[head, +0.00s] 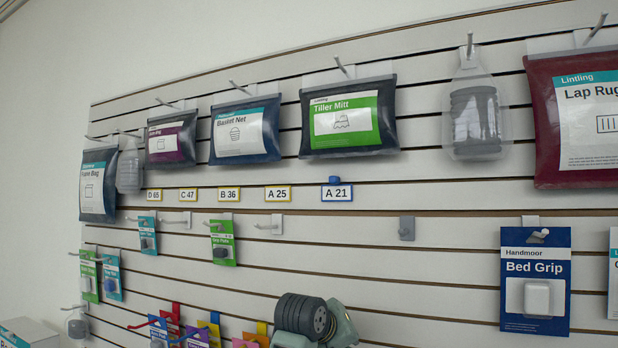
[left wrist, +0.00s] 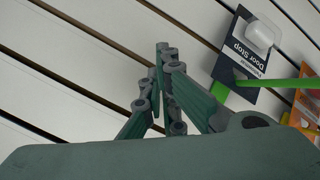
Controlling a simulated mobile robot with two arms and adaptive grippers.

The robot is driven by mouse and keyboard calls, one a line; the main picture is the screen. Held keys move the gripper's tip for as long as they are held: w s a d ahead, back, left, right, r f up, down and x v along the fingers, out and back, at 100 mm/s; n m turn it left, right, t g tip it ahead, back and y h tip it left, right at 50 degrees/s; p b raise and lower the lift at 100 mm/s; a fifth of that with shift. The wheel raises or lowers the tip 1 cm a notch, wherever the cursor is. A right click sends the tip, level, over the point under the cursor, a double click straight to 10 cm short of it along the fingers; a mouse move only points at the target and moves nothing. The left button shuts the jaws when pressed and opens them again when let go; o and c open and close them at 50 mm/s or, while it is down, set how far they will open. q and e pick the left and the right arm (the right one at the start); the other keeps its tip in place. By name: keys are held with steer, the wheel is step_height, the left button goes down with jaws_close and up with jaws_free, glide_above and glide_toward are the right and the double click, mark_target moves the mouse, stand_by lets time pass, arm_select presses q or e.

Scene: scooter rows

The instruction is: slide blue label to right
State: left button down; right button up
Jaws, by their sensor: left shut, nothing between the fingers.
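The blue label (head: 337,193), marked A 21, sits on a rail strip of the slatted wall below the Tiller Mitt pouch (head: 342,118). A small blue knob (head: 336,181) stands on its top edge. To its left on the same strip are yellow-edged labels A 25 (head: 278,194), B 36 (head: 229,194), C 47 (head: 188,195) and D 65 (head: 154,195). My left gripper (left wrist: 165,58) is shut and empty in the left wrist view, in front of the slats. The blue label does not show there. My right gripper cannot be made out.
Right of the blue label the strip is bare; a grey hook (head: 407,229) sits below it. A Bed Grip pack (head: 536,260) hangs lower right. A Door Stop pack (left wrist: 243,55) hangs beside my left gripper. Part of my arm shows at the head view's bottom centre.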

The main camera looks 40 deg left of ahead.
mark_target(335, 189)
arm_select(q)
steer(key=a+r+n, duration=0.1)
steer(key=r, duration=0.3)
steer(key=a+r+n+t, duration=0.1)
steer(key=a+r, duration=0.1)
steer(key=r, duration=0.2)
steer(key=s+a+r, duration=0.1)
steer(key=r, duration=0.3)
steer(key=shift+s+a+r+n+t, duration=0.1)
steer(key=shift+a+r+n+t, duration=0.3)
steer(key=s+a+r+n+t+h, duration=0.1)
steer(key=s+a+r+n+t, duration=0.15)
steer(key=s+a+r, duration=0.65)
steer(key=s+r+n+t, duration=0.2)
steer(key=s+r+n, duration=0.1)
steer(key=r, duration=1.3)
steer(key=w+p, duration=0.2)
steer(key=w, duration=0.1)
steer(key=w+p, duration=0.2)
steer(key=w, duration=0.1)
steer(key=w+p, duration=0.2)
steer(key=w, duration=0.1)
steer(key=shift+w+a, duration=0.25)
steer(key=shift+w+d+f+p, duration=0.15)
steer(key=shift+w+d+p, duration=0.25)
steer(key=shift+d, duration=0.25)
steer(key=shift+w+d+f+p, duration=0.1)
steer(key=shift+w+d+p, duration=0.25)
steer(key=shift+d, duration=0.95)
